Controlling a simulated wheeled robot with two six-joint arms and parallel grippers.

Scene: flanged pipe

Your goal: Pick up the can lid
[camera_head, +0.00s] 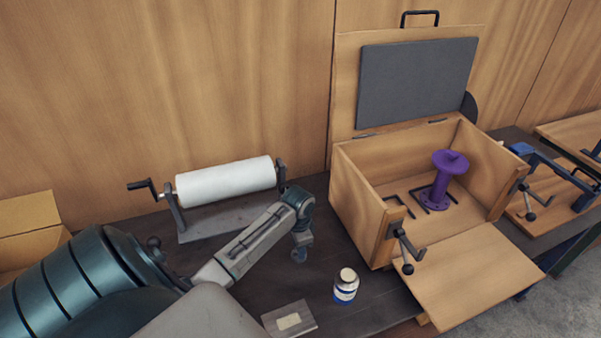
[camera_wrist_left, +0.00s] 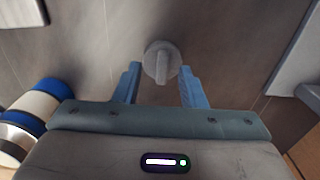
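The can lid (camera_wrist_left: 160,62) is a small round grey disc with a raised bar grip, lying on the dark bench top in the left wrist view. My left gripper (camera_wrist_left: 160,88) is open, pointing down, with one blue finger on each side of the near part of the lid. The fingers look apart from it, but the height gap is hard to tell. In the head view my left gripper (camera_head: 300,255) is low over the bench and the lid is hidden. The white and blue can (camera_head: 346,285) stands right of the gripper; it also shows in the left wrist view (camera_wrist_left: 36,108). My right gripper is out of view.
A white paper roll (camera_head: 227,180) on a crank stand is behind my left arm. An open wooden box (camera_head: 362,200) holding a purple flanged pipe (camera_head: 441,180) stands to the right. A small grey plate (camera_head: 289,321) with a pale label lies at the front. A cardboard box (camera_head: 28,225) is at left.

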